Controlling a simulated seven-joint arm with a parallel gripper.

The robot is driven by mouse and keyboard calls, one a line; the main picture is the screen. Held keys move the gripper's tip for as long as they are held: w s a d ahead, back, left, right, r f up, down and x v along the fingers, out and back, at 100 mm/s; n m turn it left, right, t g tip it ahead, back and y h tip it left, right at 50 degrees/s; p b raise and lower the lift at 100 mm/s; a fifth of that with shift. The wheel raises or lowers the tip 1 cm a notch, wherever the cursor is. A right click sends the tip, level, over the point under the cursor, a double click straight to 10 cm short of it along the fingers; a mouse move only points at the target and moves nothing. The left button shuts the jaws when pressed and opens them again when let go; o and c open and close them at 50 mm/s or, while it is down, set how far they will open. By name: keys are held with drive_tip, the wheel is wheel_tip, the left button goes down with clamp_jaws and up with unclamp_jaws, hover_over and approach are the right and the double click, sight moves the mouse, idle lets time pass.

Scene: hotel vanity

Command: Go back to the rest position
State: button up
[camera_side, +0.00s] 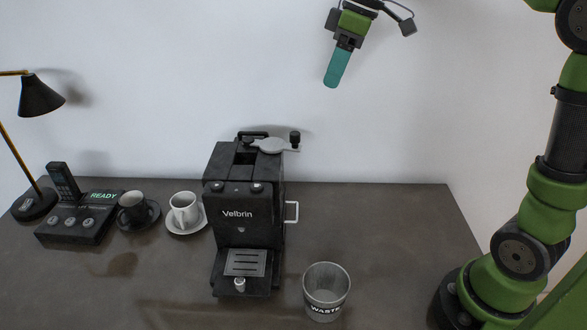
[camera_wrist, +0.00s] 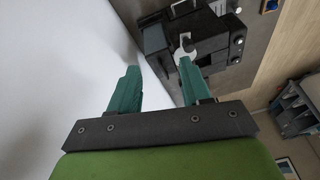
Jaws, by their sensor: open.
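My gripper (camera_side: 337,70) is raised high above the counter, up and to the right of the coffee machine, with nothing below it touching. In the side view its teal fingers overlap, so only one shows clearly. In the wrist view my gripper (camera_wrist: 158,82) shows two teal fingers spread apart with nothing between them. The black coffee machine (camera_side: 238,214) marked "Velbrin" stands on the dark counter (camera_side: 400,235). It also shows in the wrist view (camera_wrist: 212,38), beyond the fingertips.
A waste cup (camera_side: 326,290) stands right of the machine. A white cup (camera_side: 184,208) and a dark cup (camera_side: 133,207) sit on saucers to its left. A phone dock (camera_side: 78,222) and a lamp (camera_side: 40,97) are at far left. The air around my gripper is clear.

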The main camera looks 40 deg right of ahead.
drive_tip(key=s+a+f+m+t, duration=0.1)
drive_tip(key=s+f+m, duration=0.3)
drive_tip(key=s, duration=0.4)
drive_tip(key=s+a+f+m+t, duration=0.2)
drive_tip(key=s+f+m, duration=0.3)
drive_tip(key=s, duration=0.3)
drive_tip(key=shift+a+m+t+h, duration=0.2)
drive_tip(key=shift+m+t+h, duration=0.2)
drive_tip(key=shift+m+t, duration=0.5)
